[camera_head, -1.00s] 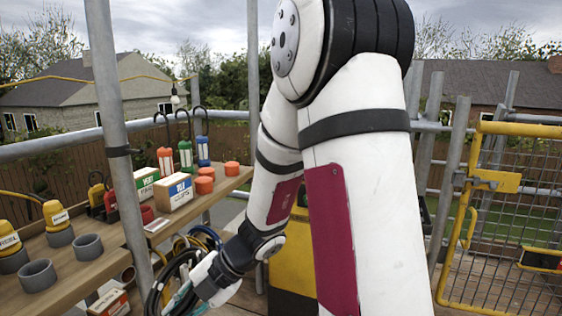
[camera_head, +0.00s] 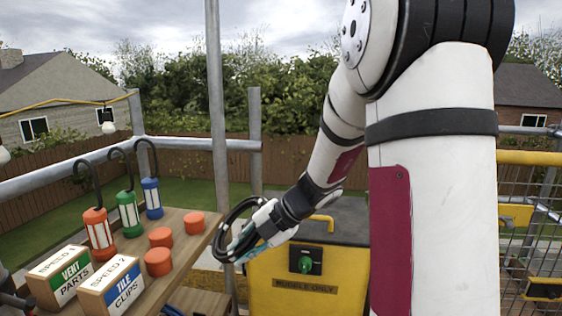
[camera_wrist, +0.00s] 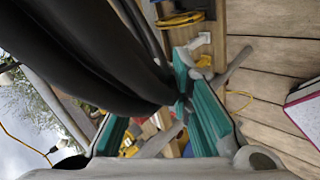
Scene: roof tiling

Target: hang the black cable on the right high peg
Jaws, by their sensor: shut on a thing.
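The black cable (camera_head: 221,236) is a coiled loop held in the air at the end of my gripper (camera_head: 243,242), beside the right end of the wooden shelf. In the wrist view the cable (camera_wrist: 95,50) shows as thick dark strands across the upper left. My gripper's teal fingers (camera_wrist: 165,108) are shut on it. The cable hides part of what lies beyond. I cannot make out the right high peg in either view.
A shelf (camera_head: 190,228) on the left carries lamps, orange caps and two boxes (camera_head: 108,288). An upright pole (camera_head: 217,110) stands behind the cable. A yellow cabinet (camera_head: 275,285) is close on the right. A yellow coil (camera_wrist: 180,18) hangs near wood.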

